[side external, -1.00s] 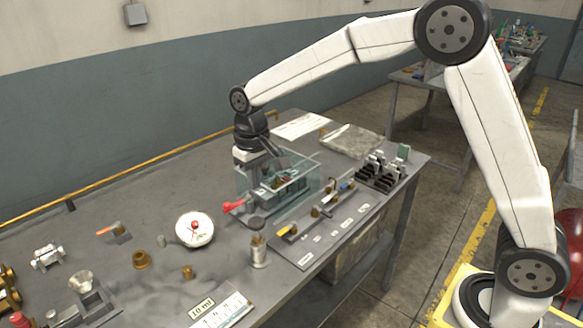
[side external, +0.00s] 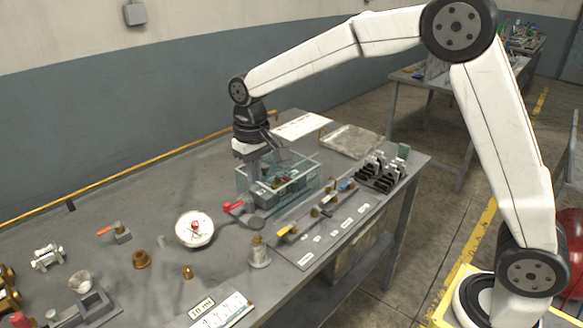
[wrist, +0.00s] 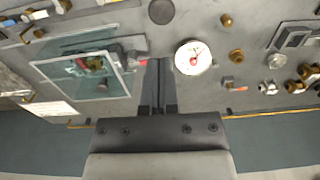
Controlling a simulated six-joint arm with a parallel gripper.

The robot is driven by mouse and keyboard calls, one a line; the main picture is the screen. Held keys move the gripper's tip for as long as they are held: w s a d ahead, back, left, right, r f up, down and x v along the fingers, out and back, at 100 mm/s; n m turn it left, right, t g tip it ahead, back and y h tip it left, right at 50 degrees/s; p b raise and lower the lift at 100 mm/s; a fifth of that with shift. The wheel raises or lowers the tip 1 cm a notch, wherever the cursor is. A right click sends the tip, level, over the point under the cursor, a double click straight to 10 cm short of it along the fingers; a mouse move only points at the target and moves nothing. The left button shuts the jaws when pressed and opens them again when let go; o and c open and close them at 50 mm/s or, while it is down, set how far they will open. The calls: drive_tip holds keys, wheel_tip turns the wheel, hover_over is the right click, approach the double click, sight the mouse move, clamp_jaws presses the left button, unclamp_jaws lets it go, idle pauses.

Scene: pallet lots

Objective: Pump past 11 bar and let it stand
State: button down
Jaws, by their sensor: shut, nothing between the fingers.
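A white round gauge (side external: 194,229) with a red centre lies on the bench; it also shows in the wrist view (wrist: 193,57). Its reading is too small to make out. A clear-walled tank (side external: 299,188) with metal fittings inside stands to its right; in the wrist view the tank (wrist: 117,92) is left of the fingers. A red handle (side external: 233,206) sticks out at the tank's near left corner. My gripper (wrist: 158,62) is shut and empty, pointing down by the tank's left end. In the side view its fingers (side external: 255,174) are partly hard to separate from the tank.
A board of valves with coloured levers (side external: 303,258) lies in front of the tank, with a dark rack (side external: 379,172) beyond it. A white sheet (side external: 302,126) lies behind.

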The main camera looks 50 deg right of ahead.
sight(257, 221)
wheel_tip(257, 221, up, 3)
drive_tip(key=shift+w+a+r, duration=0.1)
drive_tip(key=shift+a+r, duration=0.05)
idle(0.3)
wheel_tip(257, 221, down, 14)
drive_tip(key=shift+f, duration=0.1)
idle(1.0)
drive_tip(key=shift+f, duration=1.8)
